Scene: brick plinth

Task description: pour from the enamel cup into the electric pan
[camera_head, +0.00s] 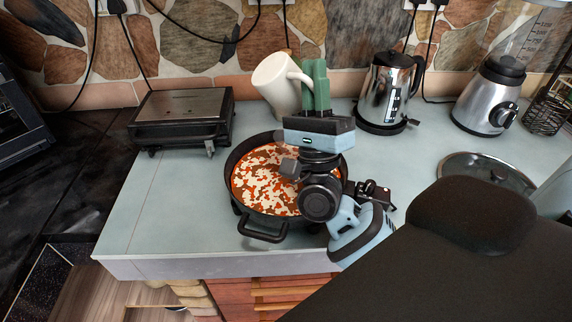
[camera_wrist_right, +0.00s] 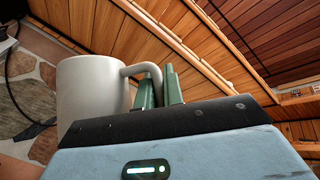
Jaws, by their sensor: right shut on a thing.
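The white enamel cup (camera_head: 277,84) is held tilted to the left above the back of the electric pan. My right gripper (camera_head: 314,84) has its green fingers shut on the cup's handle. The right wrist view shows the cup (camera_wrist_right: 92,95) and the green fingers (camera_wrist_right: 158,88) at its handle. The black electric pan (camera_head: 262,236) stands on the counter and holds a red, white and brown food. My right wrist hides the pan's right part. The inside of the cup is not visible. My left gripper is not in view.
A flat grill (camera_head: 183,108) stands left of the pan. A kettle (camera_head: 388,90) and a blender (camera_head: 490,95) stand at the back right, with a glass lid (camera_head: 487,170) on the right. The counter (camera_head: 150,215) is clear at front left.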

